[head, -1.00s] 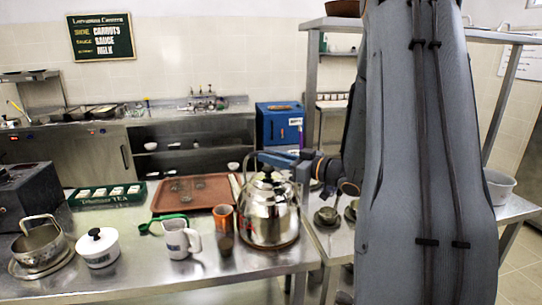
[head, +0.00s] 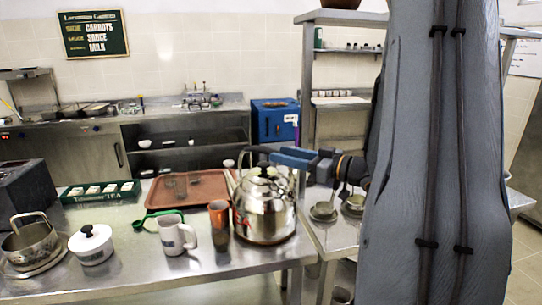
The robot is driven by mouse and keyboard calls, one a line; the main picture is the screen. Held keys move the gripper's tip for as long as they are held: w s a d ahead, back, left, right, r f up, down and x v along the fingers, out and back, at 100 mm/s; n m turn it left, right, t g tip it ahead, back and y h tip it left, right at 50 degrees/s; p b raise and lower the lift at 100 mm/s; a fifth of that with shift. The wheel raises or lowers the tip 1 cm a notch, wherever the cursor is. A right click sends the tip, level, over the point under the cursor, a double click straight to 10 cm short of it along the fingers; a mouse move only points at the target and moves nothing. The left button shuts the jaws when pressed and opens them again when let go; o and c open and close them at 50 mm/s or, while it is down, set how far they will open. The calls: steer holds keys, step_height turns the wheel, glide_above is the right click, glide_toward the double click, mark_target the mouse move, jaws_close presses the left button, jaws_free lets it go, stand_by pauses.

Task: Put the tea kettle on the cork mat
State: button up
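The tea kettle (head: 264,210) is shiny steel with a black lid knob and a tall looped handle. It stands upright near the right end of the steel counter. A thin brown edge of the cork mat (head: 269,244) shows under its base; the rest of the mat is hidden. My gripper (head: 280,157) comes in from the right with blue fingers at the height of the kettle's handle. The fingers look parted and overlap the handle's right side in the picture. I cannot tell whether they touch it.
Ladles (head: 323,210) lie on the right-hand table. The front counter strip is clear.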

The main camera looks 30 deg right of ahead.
steer(key=v, duration=0.5)
steer(key=shift+s+d+b, duration=0.1)
steer(key=shift+s+b, duration=0.1)
steer(key=shift+b, duration=0.2)
stand_by(0.4)
